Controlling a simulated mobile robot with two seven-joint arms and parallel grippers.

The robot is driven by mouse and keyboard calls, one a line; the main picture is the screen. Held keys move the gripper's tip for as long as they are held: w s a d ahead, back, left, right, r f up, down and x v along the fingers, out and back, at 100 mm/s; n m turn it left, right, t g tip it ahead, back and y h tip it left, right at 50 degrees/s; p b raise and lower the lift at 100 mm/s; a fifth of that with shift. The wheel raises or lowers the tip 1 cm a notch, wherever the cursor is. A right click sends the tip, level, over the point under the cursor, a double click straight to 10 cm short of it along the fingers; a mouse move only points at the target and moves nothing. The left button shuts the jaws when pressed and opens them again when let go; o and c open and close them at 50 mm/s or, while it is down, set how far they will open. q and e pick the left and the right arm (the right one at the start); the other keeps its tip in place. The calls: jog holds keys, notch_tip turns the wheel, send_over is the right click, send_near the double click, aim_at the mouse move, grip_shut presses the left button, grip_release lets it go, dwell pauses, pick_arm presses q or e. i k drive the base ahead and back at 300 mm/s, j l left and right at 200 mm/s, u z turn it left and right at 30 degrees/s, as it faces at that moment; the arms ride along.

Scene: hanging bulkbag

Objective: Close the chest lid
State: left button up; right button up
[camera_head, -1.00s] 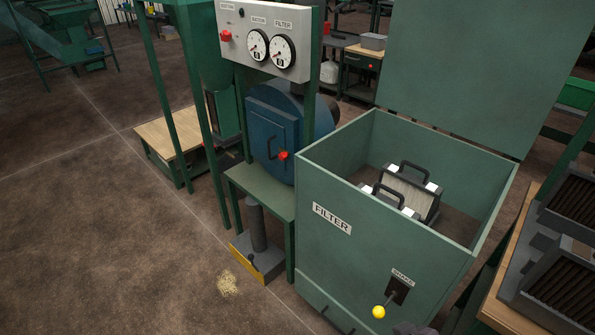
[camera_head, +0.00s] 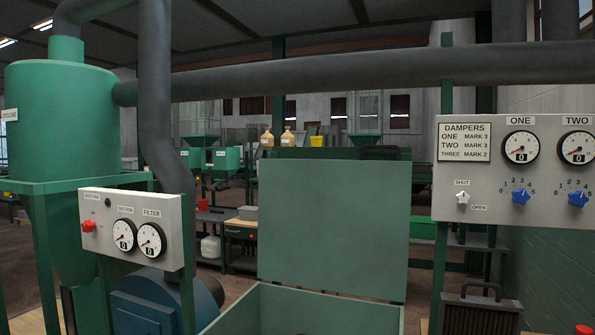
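The green chest (camera_head: 290,312) is at the bottom middle of the head view, with only its upper rim and inner back wall showing. Its flat green lid (camera_head: 335,222) stands upright behind the opening, so the chest is open. The chest's inside and front are below the picture. Neither of my grippers shows in the current view.
A gauge panel (camera_head: 135,230) with a red knob stands left of the chest, above a blue machine (camera_head: 150,305). A damper panel (camera_head: 520,168) with blue knobs is at right, above a dark filter (camera_head: 480,312). A large grey pipe (camera_head: 300,85) crosses overhead.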

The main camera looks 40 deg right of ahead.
aim_at(340, 226)
jog(key=i+j+z, duration=0.15)
jog(key=z, duration=0.85)
